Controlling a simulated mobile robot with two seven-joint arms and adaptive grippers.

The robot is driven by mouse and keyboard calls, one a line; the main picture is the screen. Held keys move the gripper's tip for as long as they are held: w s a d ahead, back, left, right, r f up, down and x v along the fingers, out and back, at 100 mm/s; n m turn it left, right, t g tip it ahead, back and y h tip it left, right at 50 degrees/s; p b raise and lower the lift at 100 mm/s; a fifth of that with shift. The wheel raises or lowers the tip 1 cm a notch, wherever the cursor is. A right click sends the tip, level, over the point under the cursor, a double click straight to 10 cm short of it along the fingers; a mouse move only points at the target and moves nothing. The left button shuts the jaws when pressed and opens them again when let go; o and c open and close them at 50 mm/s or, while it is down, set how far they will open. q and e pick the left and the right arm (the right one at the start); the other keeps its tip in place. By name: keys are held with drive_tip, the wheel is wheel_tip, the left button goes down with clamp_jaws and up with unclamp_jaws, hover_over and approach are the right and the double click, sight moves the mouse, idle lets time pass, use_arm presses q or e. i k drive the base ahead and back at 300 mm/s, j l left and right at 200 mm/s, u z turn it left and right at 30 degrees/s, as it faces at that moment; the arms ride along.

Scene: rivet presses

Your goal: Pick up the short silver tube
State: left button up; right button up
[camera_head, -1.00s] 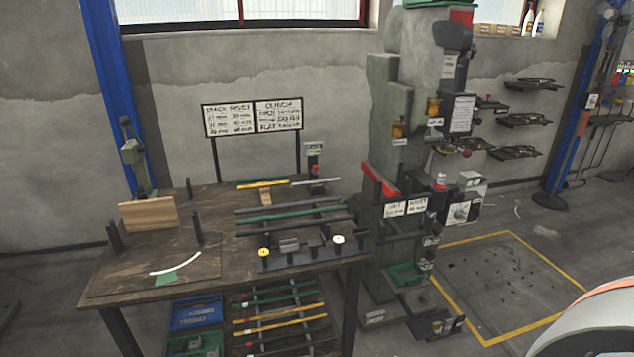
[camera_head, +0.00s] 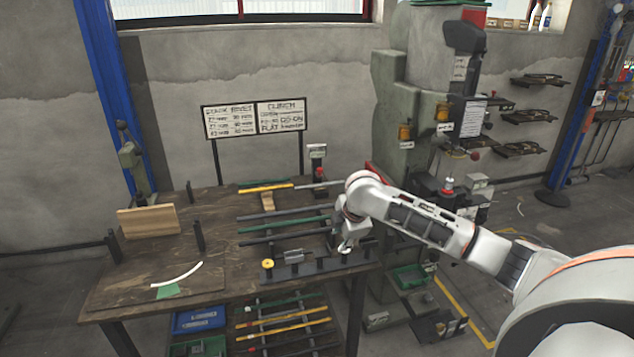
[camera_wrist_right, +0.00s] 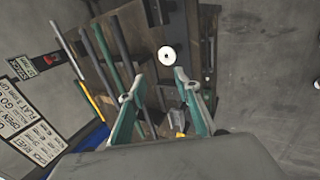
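A short silver-grey tube (camera_head: 314,185) lies at the back right of the wooden workbench, by the right end of a yellow tube. I take it to be the short silver tube; it is small in the head view. My right gripper (camera_head: 347,243) is over the right front of the bench, nearer than that tube and apart from it. In the right wrist view its two teal-padded fingers (camera_wrist_right: 151,86) stand apart with nothing between them, so it is open. My left gripper is not in view.
Longer dark and green tubes (camera_head: 285,228) lie on the bench beside my right gripper. A tall press (camera_head: 412,90) stands right of the bench.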

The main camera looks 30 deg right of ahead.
sight(317, 186)
drive_tip(key=i+l, duration=0.2)
drive_tip(key=i, duration=0.2)
drive_tip(key=i+l, duration=0.2)
drive_tip(key=i, duration=0.25)
drive_tip(key=i+l, duration=0.2)
drive_tip(key=i, duration=0.2)
